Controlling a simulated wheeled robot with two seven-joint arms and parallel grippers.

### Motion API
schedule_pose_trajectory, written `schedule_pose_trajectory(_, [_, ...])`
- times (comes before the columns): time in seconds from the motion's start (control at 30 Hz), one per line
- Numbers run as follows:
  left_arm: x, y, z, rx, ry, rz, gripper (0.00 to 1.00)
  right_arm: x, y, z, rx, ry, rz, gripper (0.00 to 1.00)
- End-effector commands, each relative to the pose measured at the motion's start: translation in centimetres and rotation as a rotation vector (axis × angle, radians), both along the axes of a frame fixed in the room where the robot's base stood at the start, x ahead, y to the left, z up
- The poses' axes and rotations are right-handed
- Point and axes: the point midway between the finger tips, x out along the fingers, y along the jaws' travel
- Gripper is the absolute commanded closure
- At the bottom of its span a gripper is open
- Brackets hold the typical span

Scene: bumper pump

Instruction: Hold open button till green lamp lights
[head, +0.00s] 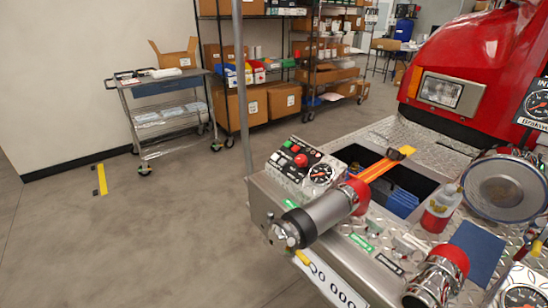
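A small tilted control panel (289,176) sits at the left corner of the silver bumper (262,205). It carries a large red button (300,160), smaller red and green round parts at its upper left, and a black dial gauge (321,174) at its right end. The parts are too small to tell which is the open button or the green lamp, or whether a lamp is lit. Neither of my grippers shows in the head view, and nothing is seen touching the panel.
A thin upright pole (241,90) stands left of the panel. A black-and-silver outlet with a red collar (312,219) juts out in front. An open bin with an orange strap (384,166) lies behind. A metal cart (163,112) stands back left.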

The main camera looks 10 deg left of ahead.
Motion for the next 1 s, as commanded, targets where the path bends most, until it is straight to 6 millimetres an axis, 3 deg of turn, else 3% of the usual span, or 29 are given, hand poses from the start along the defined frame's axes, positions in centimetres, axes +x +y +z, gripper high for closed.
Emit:
schedule_pose_trajectory(0.03, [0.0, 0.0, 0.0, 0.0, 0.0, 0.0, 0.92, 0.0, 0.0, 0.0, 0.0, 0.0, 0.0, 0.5])
schedule_pose_trajectory(0.07, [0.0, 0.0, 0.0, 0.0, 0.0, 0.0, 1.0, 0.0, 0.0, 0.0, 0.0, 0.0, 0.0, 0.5])
schedule_pose_trajectory(1.0, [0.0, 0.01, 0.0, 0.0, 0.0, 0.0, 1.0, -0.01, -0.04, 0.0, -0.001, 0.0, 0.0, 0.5])
